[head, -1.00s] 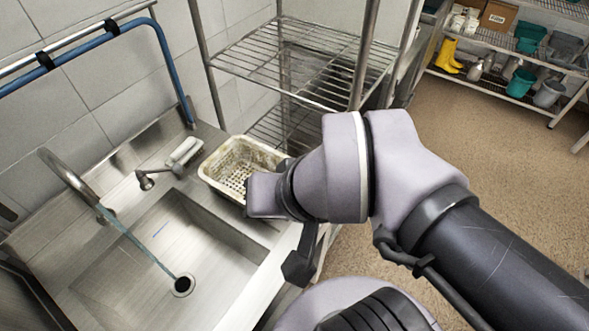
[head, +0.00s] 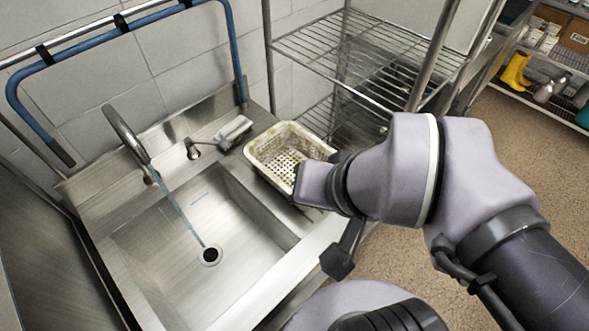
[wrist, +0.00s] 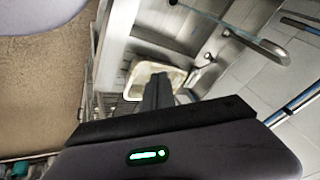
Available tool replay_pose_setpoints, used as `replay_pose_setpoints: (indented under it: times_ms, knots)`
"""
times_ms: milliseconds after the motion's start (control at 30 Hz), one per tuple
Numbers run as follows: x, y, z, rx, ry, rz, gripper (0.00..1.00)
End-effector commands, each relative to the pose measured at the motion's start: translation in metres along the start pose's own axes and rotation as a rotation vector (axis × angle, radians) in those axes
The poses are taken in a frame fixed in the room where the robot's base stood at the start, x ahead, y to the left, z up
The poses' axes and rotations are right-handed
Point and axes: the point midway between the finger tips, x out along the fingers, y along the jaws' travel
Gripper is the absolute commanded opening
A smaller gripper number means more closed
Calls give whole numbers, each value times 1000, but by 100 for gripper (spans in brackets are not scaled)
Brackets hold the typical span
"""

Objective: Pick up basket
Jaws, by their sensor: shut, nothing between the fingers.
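A dirty cream perforated basket (head: 268,153) stands upright on the steel counter, beyond the right back of the sink. My arm covers its front right corner in the head view. The basket also shows in the wrist view (wrist: 140,71), beyond my fingers. My gripper (wrist: 158,80) is shut and empty, with its dark fingers together and overlapping the basket in that view. In the head view the fingers are largely hidden by my wrist. I cannot tell how far they are from the basket.
A spray fitting (head: 225,135) lies left of the basket. A wire shelf rack (head: 360,50) stands behind and right. Open floor (head: 515,150) lies to the right.

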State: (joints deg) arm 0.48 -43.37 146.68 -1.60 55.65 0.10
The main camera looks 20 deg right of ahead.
Motion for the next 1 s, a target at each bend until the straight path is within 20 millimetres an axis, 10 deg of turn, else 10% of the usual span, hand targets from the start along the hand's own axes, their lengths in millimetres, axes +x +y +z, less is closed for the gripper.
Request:
replay_pose_setpoints:
  times_ms: [433, 667, 800, 1000]
  knots:
    - [0, 0, 0, 0, 0, 0, 0]
    - [1, -25, -51, -210, -128, 61, 40]
    - [42, -54, -114, -526, -319, 118, 40]
    - [114, -70, -150, -828, -512, 140, 40]
